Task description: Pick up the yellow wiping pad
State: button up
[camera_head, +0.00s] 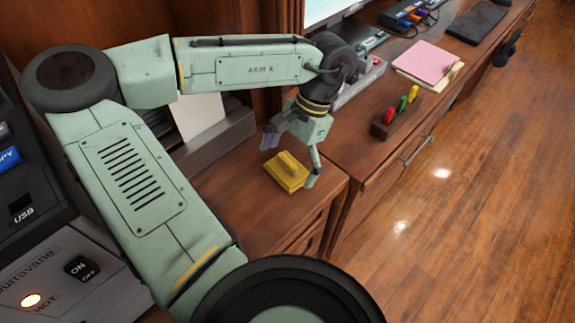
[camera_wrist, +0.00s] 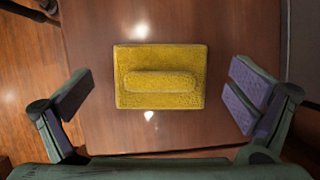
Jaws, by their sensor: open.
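The yellow wiping pad (camera_head: 287,172) lies flat on a wooden cabinet top near its front corner. My gripper (camera_head: 291,160) is open above the pad, one finger on each side in the head view. In the wrist view the fingers of my gripper (camera_wrist: 160,101) are wide apart, with a gap on both sides of the pad. Nothing is held.
On the adjoining desk to the right are a wooden holder (camera_head: 390,125) with coloured pegs, a pink notepad (camera_head: 427,62) and a dark mat (camera_head: 476,20). A grey tray (camera_head: 215,141) stands behind the pad. The cabinet top around the pad is mostly clear.

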jog(key=shift+f, duration=0.15)
jog(key=shift+c, duration=0.6)
jog(key=c, duration=1.2)
jog(key=shift+o, duration=0.2)
jog(key=shift+r, duration=0.45)
notch_tip(320, 180, up, 2)
jog(key=shift+r+b, duration=0.1)
jog(key=shift+b, duration=0.4)
jog(key=s+d+r+b, duration=0.1)
jog(key=s+d, duration=0.3)
jog(key=s, duration=0.3)
jog(key=s+d+r+b, duration=0.1)
jog(key=s+d, duration=0.3)
jog(key=s, duration=0.3)
jog(key=shift+b, duration=0.3)
